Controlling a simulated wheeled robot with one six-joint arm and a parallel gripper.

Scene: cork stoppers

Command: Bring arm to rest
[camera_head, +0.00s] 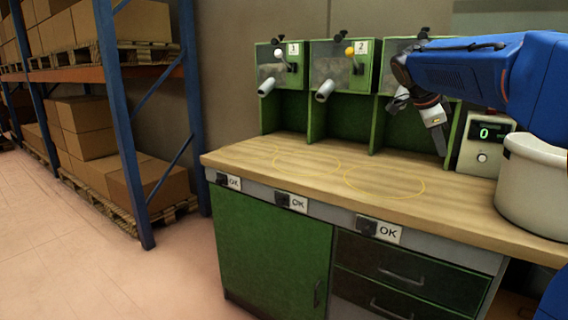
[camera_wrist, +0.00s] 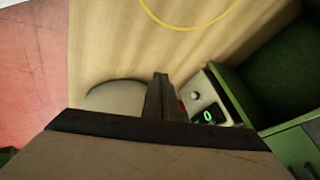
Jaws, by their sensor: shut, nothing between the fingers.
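My blue arm reaches in from the right in the head view, over the wooden bench top (camera_head: 310,165). My gripper (camera_head: 440,146) hangs above the right part of the bench, pointing down, with its fingers together and nothing between them. In the wrist view, the closed fingers (camera_wrist: 160,95) point toward the bench, between a pale round pot and a small box with a green display. The fingers appear to touch nothing, though their height above the bench is hard to judge.
A white pot (camera_head: 530,190) stands at the bench's right end, beside the display box (camera_head: 485,145) reading 0. Green dispenser bays (camera_head: 312,100) with spouts line the back. Yellow rings mark the clear bench top. Shelving (camera_head: 120,120) with cartons stands left.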

